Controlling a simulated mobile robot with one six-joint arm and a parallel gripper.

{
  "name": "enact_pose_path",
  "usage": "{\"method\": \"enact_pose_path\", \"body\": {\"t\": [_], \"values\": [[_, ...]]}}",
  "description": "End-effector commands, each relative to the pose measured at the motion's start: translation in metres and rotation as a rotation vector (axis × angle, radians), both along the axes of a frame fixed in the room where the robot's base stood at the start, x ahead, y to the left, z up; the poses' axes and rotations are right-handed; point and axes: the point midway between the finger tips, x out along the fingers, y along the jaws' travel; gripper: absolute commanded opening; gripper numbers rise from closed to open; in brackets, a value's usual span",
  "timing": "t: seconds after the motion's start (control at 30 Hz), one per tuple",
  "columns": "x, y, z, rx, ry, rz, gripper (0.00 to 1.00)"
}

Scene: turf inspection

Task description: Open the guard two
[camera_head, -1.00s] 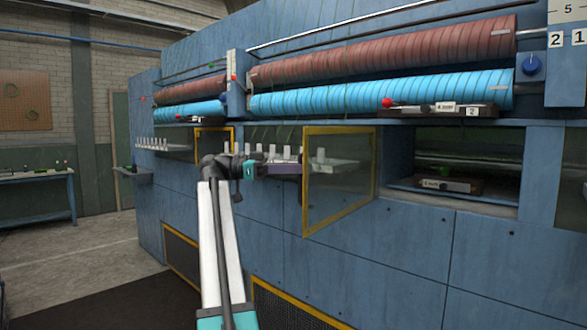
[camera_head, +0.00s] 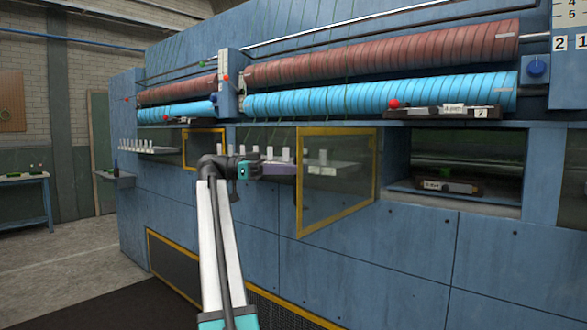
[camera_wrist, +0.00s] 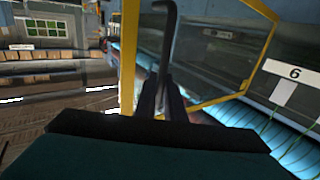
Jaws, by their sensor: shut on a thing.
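A guard (camera_head: 341,190), a clear panel in a yellow frame, stands swung out from the blue machine in the head view. Its far side meets the machine at the right; its free left edge points toward me. No number is readable on it. My gripper (camera_head: 290,170) is at that free edge, its jaws partly hidden. In the wrist view, my gripper (camera_wrist: 168,100) is shut on a dark bent handle bar (camera_wrist: 166,45) beside the guard's yellow frame (camera_wrist: 129,60). Where the bar joins the frame is hidden.
Red-brown (camera_head: 390,62) and light-blue rollers (camera_head: 390,92) run above the guard. A shelf with several white spools (camera_head: 150,147) is at the left. A second yellow-framed panel (camera_head: 204,149) stands behind my arm. An open recess (camera_head: 468,160) is right.

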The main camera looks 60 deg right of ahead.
Motion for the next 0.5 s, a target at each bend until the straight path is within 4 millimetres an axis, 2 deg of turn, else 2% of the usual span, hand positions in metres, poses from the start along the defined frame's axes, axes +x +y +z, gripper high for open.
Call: {"method": "enact_pose_path", "body": {"t": [0.1,0.13,0.17,0.5], "values": [[0.0041,-0.0013,0.0026,-0.001,0.005,0.015,0.00],[0.0049,-0.0008,0.0027,-0.001,0.005,0.016,0.12],[0.0056,-0.0004,0.0027,-0.001,0.005,0.018,0.17],[0.0087,0.0033,0.0018,-0.001,0.003,0.019,0.17]]}}
